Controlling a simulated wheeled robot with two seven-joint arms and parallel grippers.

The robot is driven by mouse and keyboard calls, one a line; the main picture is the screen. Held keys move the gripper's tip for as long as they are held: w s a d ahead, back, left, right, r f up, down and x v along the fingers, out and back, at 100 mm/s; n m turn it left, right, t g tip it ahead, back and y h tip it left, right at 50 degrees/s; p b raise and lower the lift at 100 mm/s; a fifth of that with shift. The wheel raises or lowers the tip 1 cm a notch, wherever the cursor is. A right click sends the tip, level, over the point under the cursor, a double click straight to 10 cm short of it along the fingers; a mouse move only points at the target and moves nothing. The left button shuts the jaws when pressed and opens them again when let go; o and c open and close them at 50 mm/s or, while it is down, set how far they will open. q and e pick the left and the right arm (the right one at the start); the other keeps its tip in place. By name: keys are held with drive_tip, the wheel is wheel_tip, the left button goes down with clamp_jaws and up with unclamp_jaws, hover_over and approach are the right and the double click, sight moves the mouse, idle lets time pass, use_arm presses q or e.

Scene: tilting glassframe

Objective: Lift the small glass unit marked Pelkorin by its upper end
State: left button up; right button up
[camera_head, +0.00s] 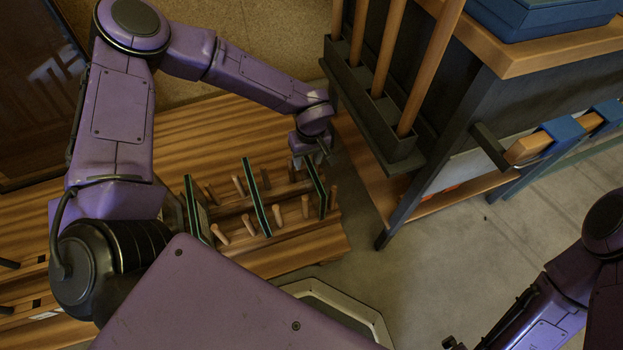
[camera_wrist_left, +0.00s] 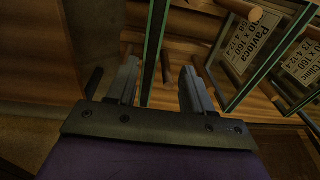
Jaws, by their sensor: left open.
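Three upright glass units stand in a slatted wooden rack with pegs in the head view: a left one (camera_head: 195,208), a middle one (camera_head: 257,197) and a right one (camera_head: 316,188). My left gripper (camera_head: 314,158) is at the far, upper end of the right unit. In the left wrist view my left gripper (camera_wrist_left: 158,88) is open, with a pane (camera_wrist_left: 153,45) seen nearly edge-on between its fingers. No marking is readable on that pane. A neighbouring pane (camera_wrist_left: 243,45) has a label that seems to read Pavloca. The name Pelkorin is not legible anywhere. My right gripper is out of view.
Wooden pegs (camera_head: 305,206) stand between the units. A dark holder (camera_head: 400,150) with upright wooden poles is close to the right of my left gripper. A workbench (camera_head: 545,50) with a blue case (camera_head: 540,15) stands beyond. The grey floor (camera_head: 480,235) at right is clear.

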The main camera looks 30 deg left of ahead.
sight(311, 182)
use_arm(q)
drive_tip(key=shift+w+d+h, duration=0.15)
drive_tip(key=shift+w+h, duration=0.15)
drive_tip(key=shift+w, duration=0.3)
drive_tip(key=shift+d+f+b, duration=0.1)
drive_tip(key=shift+b, duration=0.25)
drive_tip(key=f+b, duration=0.5)
drive_tip(key=f, duration=0.5)
drive_tip(key=shift+s, duration=0.2)
drive_tip(key=shift+r, duration=0.15)
drive_tip(key=shift+c, duration=0.3)
clamp_jaws()
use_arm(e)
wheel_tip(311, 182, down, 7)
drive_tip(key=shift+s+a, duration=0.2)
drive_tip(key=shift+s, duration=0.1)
